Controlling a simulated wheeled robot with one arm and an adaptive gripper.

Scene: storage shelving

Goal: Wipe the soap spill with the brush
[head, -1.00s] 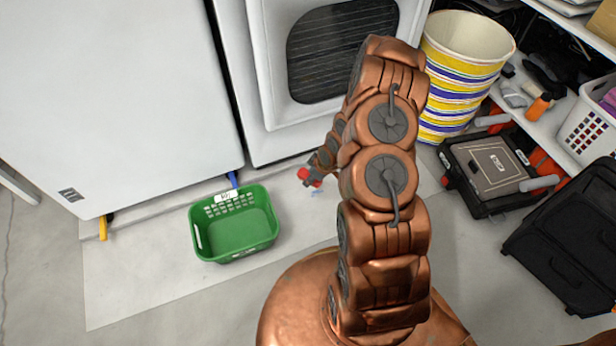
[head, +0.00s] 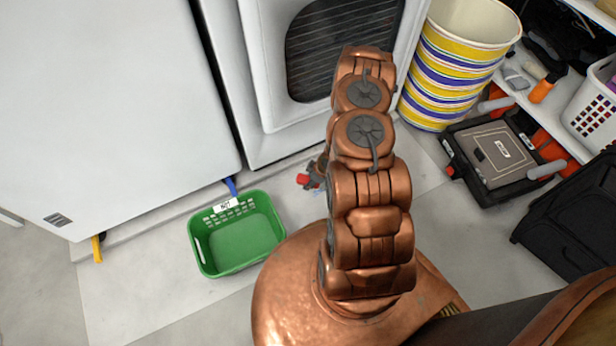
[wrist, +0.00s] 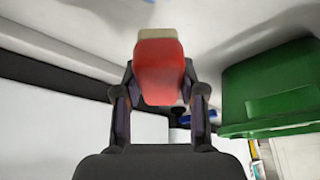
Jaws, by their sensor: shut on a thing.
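The brush (wrist: 158,70) has a red body and a beige bristle end. My gripper (wrist: 160,88) is shut on its red body in the wrist view. In the head view the red of the brush (head: 303,179) shows low over the floor, left of my arm, with the gripper mostly hidden behind the arm. The soap spill appears as a faint blue smear (head: 319,189) on the floor beside the brush. Bluish patches also show at the top edge of the wrist view. I cannot tell whether the bristles touch the floor.
A green basket (head: 203,258) stands on the floor left of the brush. A white appliance with a dark window (head: 340,50) is behind. Striped buckets (head: 445,85), a black case (head: 495,155) and shelving are at the right. Floor is open in front of the basket.

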